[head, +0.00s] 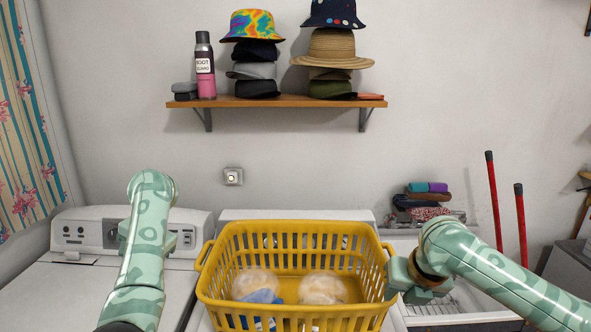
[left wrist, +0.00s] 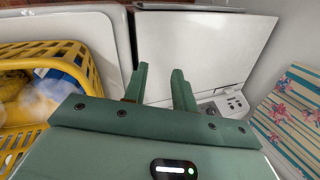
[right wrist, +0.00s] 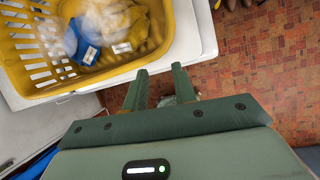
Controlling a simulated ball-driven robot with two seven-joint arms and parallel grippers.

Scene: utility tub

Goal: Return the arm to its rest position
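My right arm (head: 480,266) comes in from the right in the head view, with its green gripper (head: 408,284) just right of the yellow basket's side. In the right wrist view this gripper (right wrist: 160,72) has its fingers apart with nothing between them; the tiled floor shows past them. My left arm (head: 146,238) reaches in from the lower left, over the left white machine. In the left wrist view the left gripper (left wrist: 160,75) has its fingers apart and empty above the white machine top; in the head view the arm mostly hides it.
The yellow basket (head: 290,228) stands on the middle machine between my arms, holding blurry whitish bundles (head: 322,288) and a blue item (head: 262,297). A shelf (head: 290,101) with hats is on the wall. A sink (head: 440,305) and red-handled tools (head: 493,200) are at right.

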